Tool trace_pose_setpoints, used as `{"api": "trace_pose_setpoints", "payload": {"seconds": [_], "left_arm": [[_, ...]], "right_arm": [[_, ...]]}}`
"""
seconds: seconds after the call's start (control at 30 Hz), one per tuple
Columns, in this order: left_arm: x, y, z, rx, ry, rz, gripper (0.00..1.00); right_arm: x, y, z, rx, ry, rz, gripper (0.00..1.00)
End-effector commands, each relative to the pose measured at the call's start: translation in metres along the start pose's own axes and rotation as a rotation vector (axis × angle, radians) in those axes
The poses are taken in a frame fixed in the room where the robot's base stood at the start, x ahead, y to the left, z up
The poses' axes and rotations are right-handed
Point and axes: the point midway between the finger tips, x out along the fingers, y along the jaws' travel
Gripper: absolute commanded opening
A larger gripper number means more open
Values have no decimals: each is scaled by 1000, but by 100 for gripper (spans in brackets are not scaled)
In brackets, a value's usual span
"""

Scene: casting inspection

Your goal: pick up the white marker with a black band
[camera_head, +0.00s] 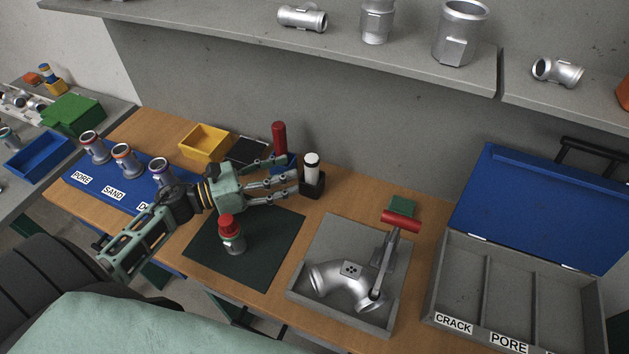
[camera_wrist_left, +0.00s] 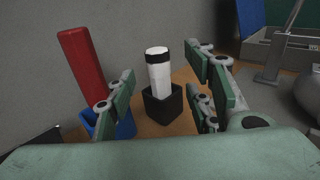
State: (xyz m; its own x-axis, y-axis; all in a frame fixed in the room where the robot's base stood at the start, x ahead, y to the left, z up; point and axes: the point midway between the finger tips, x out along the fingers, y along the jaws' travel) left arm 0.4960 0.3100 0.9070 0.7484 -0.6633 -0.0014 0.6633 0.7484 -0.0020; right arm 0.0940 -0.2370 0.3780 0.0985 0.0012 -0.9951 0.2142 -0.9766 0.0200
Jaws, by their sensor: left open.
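The white marker (camera_head: 311,168) with a black band near its top stands upright in a small black holder (camera_head: 312,187) at the back of the wooden table. In the left wrist view the marker (camera_wrist_left: 159,70) and its holder (camera_wrist_left: 162,104) are straight ahead, between my fingers. My left gripper (camera_head: 289,177) is open and empty, its fingers pointing right toward the marker, with a gap still between them. It also shows in the left wrist view (camera_wrist_left: 165,92). My right gripper is not seen.
A red marker (camera_wrist_left: 82,68) stands in a blue holder (camera_wrist_left: 119,128) left of the white one. A red-capped jar (camera_head: 232,236) stands on the dark mat (camera_head: 275,257) below my gripper. A grey fixture (camera_head: 309,298) with a casting (camera_head: 347,285) and an open case (camera_head: 447,270) are right.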

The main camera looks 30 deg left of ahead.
Motion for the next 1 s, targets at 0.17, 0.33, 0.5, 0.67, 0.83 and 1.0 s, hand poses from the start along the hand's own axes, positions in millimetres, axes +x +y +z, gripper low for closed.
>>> {"api": "trace_pose_setpoints", "payload": {"seconds": [0.17,0.33,0.5,0.67,0.83,1.0], "left_arm": [[4,0,-12,4,-1,-3,48],[23,0,-8,4,-4,-4,48],[44,3,-7,2,-3,-3,48],[68,4,-10,1,-3,-3,48],[78,4,-13,1,0,-3,48],[78,4,-14,1,0,-3,48]], "right_arm": [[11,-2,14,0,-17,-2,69],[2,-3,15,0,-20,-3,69],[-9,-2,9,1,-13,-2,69],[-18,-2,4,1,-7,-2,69],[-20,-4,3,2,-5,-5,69],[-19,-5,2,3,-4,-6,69]]}}
